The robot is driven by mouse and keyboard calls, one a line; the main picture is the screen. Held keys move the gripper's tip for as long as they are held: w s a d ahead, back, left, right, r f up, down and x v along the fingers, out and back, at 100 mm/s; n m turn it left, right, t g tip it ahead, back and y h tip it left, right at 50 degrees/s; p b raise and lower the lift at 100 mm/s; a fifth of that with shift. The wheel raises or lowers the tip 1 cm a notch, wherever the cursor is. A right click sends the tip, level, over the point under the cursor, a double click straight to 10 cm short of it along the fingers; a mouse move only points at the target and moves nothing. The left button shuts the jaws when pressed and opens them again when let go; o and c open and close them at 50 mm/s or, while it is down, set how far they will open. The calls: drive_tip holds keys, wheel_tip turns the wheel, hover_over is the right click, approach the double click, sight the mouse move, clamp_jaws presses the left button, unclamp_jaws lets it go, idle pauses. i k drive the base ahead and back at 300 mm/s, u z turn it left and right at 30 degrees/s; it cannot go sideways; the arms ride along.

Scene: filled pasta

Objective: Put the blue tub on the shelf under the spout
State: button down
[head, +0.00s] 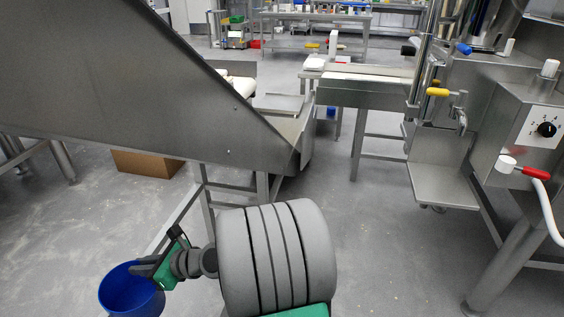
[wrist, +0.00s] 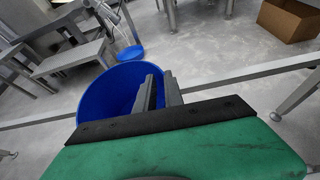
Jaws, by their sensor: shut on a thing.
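The blue tub (head: 128,292) hangs at the lower left of the head view, above the floor, its open top facing up. My gripper (head: 146,268) is shut on the tub's rim at its right side. In the wrist view the tub (wrist: 100,92) shows beyond the fingers (wrist: 156,88), which close on its near right wall. The metal shelf (head: 443,186) is at the right of the head view, well apart from the tub. The spout (head: 461,120) with its yellow-handled valve (head: 438,92) is above the shelf. The shelf top looks bare.
A large sloped steel hopper (head: 150,80) fills the upper left, above and behind my arm. A steel frame leg (head: 207,205) stands near my gripper. A cardboard box (head: 148,163) lies on the floor behind. Open floor (head: 375,235) lies between my arm and the shelf.

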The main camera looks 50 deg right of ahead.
sight(443, 189)
drive_tip(key=z, duration=1.7)
